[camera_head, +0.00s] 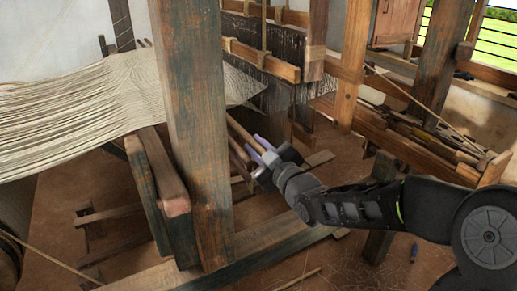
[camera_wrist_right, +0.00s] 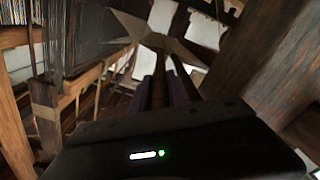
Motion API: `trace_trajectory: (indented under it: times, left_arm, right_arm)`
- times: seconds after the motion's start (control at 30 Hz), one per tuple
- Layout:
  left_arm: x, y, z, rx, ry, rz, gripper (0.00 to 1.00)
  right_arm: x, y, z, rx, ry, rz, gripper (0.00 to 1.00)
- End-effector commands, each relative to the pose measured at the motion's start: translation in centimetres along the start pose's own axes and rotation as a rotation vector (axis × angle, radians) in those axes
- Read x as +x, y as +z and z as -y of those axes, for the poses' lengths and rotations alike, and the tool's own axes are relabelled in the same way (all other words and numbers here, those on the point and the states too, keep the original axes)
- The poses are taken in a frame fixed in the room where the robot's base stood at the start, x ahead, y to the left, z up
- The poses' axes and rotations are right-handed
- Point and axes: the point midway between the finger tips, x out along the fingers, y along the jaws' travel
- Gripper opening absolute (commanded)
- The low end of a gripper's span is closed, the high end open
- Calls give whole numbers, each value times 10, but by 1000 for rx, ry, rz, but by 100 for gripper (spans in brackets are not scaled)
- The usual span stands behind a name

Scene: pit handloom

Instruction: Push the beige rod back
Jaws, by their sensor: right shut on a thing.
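A beige-brown rod (camera_head: 243,132) sticks out from behind the thick upright post toward my right gripper (camera_head: 264,157). My right gripper is shut on the rod's near end, with its pale purple fingers on either side of it. In the right wrist view the rod (camera_wrist_right: 159,72) runs away from me between the two dark purple fingers (camera_wrist_right: 160,95), toward a pale pointed piece. The rod's far end is hidden by the post in the head view. My left gripper is not in view.
The thick post (camera_head: 195,130) stands just left of my right gripper. A wooden beam (camera_head: 260,245) lies low in front. A wooden tray-like frame (camera_head: 425,145) with sticks stands at the right. Floor (camera_head: 345,255) shows below my arm.

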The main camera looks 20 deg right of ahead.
Motion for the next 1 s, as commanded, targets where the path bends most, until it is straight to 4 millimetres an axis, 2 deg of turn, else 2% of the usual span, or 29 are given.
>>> trace_trajectory:
  times: [0.03,0.27,0.63,0.77,1.0]
  left_arm:
    - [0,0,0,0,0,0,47]
    - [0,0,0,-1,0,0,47]
    - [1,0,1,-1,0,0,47]
    - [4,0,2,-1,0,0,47]
    - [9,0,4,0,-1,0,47]
  right_arm:
    - [0,-1,4,1,-8,-3,22]
    - [0,-1,3,0,-6,-2,40]
    - [-4,0,2,-1,-3,-1,41]
    - [-18,0,1,-2,-1,0,41]
    - [-56,0,2,-2,-2,-2,41]
